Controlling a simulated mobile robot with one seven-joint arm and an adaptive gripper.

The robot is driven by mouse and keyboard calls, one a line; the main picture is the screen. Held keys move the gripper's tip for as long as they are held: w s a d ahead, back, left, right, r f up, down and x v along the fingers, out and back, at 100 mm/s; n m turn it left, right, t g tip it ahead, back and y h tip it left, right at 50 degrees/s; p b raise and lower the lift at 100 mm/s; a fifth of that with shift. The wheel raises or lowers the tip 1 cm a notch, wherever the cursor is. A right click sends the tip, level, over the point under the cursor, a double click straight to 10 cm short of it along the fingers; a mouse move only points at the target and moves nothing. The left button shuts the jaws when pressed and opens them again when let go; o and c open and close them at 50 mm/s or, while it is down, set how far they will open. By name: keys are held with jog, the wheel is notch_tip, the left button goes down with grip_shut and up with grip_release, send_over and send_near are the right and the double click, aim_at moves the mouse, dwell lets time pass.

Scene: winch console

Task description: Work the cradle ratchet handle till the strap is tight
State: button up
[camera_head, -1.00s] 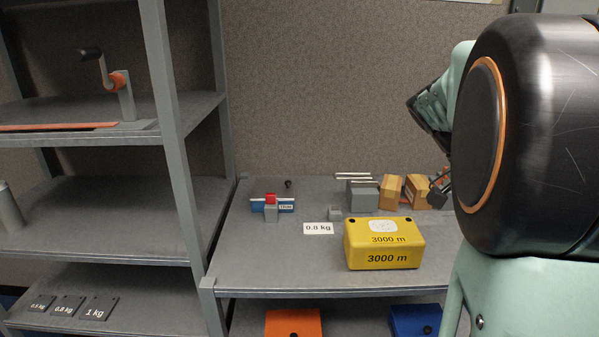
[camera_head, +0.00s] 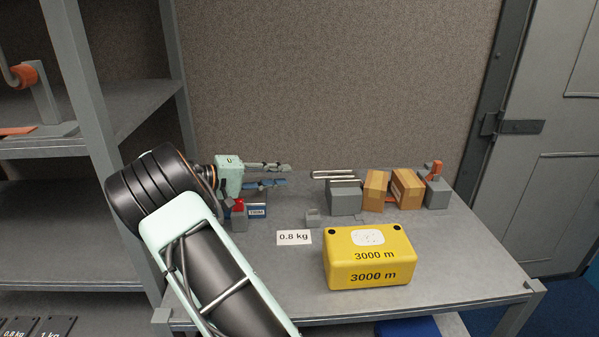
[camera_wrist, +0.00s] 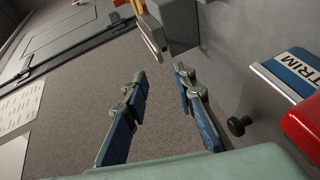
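A grey block with an orange lever (camera_head: 434,170) stands at the back right of the table; it looks like the ratchet handle. Two tan wooden blocks, perhaps the cradle (camera_head: 375,190), stand just left of it. No strap can be made out there. My gripper (camera_head: 288,168) is at the back left of the table, above the TRIM box, pointing right, well apart from the lever. In the wrist view my gripper (camera_wrist: 160,76) has its two blue-grey fingers spread with nothing between them.
A yellow 3000 m box (camera_head: 368,258) stands at the front middle. A grey block with pale rods (camera_head: 344,197) stands between my gripper and the tan blocks. A red part (camera_head: 238,204) and the blue TRIM box (camera_head: 257,211) are below my gripper. The table's front right is clear.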

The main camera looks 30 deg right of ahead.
aim_at(312, 173)
jog(key=x, duration=1)
jog(key=shift+s+d, duration=0.1)
jog(key=shift+d, duration=0.2)
grip_shut()
jog(key=shift+f, duration=0.1)
